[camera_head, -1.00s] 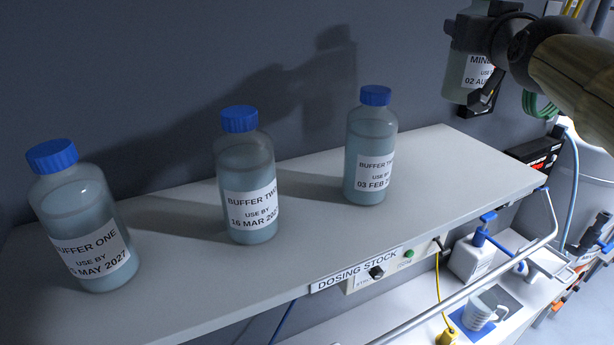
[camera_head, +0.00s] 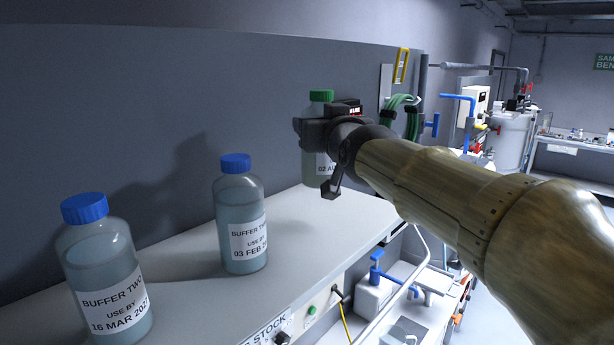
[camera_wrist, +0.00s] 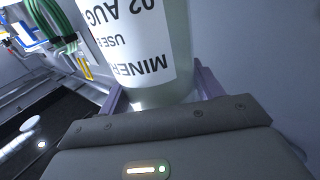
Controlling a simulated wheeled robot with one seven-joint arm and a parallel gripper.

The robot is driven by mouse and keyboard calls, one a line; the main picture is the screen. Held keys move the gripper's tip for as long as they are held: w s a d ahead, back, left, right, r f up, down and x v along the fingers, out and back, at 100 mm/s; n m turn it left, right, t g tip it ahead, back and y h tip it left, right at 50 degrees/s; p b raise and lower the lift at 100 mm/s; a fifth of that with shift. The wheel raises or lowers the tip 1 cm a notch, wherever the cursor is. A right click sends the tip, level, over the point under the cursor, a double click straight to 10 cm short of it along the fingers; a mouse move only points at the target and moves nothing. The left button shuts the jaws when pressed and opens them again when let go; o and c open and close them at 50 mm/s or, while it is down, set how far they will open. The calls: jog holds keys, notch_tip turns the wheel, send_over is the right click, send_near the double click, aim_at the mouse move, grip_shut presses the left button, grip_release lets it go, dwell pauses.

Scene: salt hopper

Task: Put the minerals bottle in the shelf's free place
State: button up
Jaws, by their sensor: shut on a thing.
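The minerals bottle (camera_head: 323,168) has a green cap and a white label. My gripper (camera_head: 316,132) is shut around its upper part. In the head view the bottle is upright at the far right end of the pale shelf (camera_head: 325,230); I cannot tell whether its base touches the board. In the wrist view the bottle (camera_wrist: 150,45) sits between the two fingers, its label upside down. On the shelf, a blue-capped buffer two bottle marked 03 FEB (camera_head: 240,220) stands nearest it, with bare board between. Another buffer two bottle, marked 16 MAR (camera_head: 104,275), stands further left.
A dark grey wall (camera_head: 120,120) runs behind the shelf. Green hoses (camera_head: 405,105) and a yellow handle (camera_head: 401,65) are beyond the shelf's right end. A white jug with a blue pump (camera_head: 376,285) stands below the shelf front.

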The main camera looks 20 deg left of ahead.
aim_at(320, 163)
jog(key=shift+f, duration=1.6)
jog(key=shift+f+p, duration=0.1)
jog(key=shift+p, duration=0.2)
notch_tip(320, 163, down, 4)
jog(key=shift+r+p, duration=0.2)
jog(key=shift+p, duration=0.55)
jog(key=shift+f, duration=0.2)
jog(key=shift+f, duration=0.15)
jog(key=o, duration=1.3)
jog(key=shift+o, duration=0.2)
jog(key=b+v, duration=0.6)
jog(key=v, duration=0.6)
jog(key=shift+b, duration=0.35)
